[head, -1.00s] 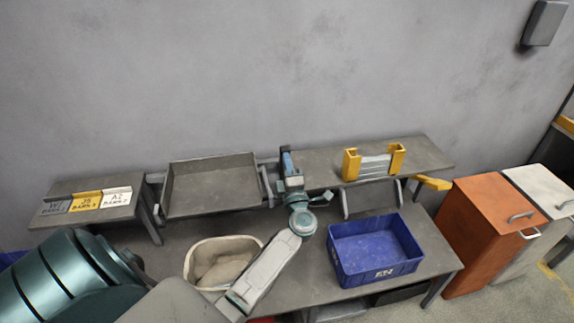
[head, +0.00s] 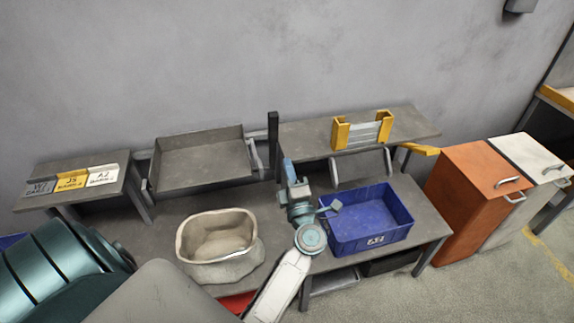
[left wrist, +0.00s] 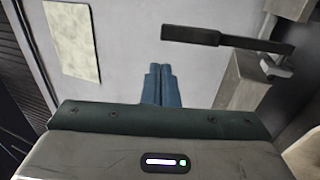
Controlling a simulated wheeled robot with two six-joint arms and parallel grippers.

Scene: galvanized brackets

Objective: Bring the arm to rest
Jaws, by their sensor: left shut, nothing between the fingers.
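My left gripper (head: 288,165) is in the middle of the head view, with its blue fingers pointing up and away. It is above the workbench, in front of the raised shelf and left of the blue crate. Its blue fingers also show in the left wrist view (left wrist: 157,84), side by side and closed, with nothing between them. The white forearm comes up from the bottom edge. My right gripper is not in view.
A blue crate (head: 340,243) and a beige sack-like bin (head: 222,271) stand on the workbench (head: 150,243). A grey tray (head: 203,165) and a yellow-ended rack (head: 340,135) sit above, with a dark post (head: 273,135) between. Orange (head: 465,210) and white (head: 530,160) cabinets stand right.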

